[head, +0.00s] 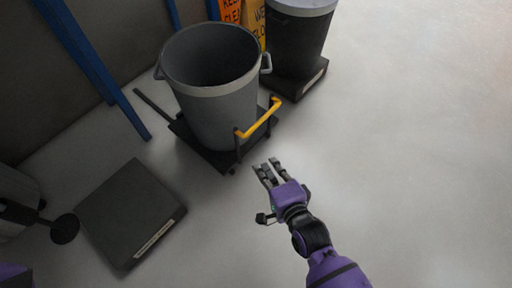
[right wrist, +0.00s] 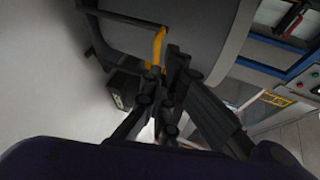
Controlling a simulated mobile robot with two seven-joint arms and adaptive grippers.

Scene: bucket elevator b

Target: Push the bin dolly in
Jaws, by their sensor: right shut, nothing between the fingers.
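The bin dolly is a low black platform (head: 208,150) with a yellow handle bar (head: 260,119) on its near right side. A large grey round bin (head: 212,105), open at the top, stands upright on it. My right gripper (head: 267,170) is shut and empty, just in front of the handle and apart from it in the head view. In the right wrist view the shut fingers (right wrist: 168,92) overlap the lower end of the yellow handle (right wrist: 158,48); contact cannot be told.
A dark flat platform (head: 130,212) lies empty at the left. A dark bin (head: 297,40) stands on another base (head: 300,78) behind right, beside orange and yellow signs (head: 252,18). Blue posts (head: 95,68) stand at the left. The floor at right is clear.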

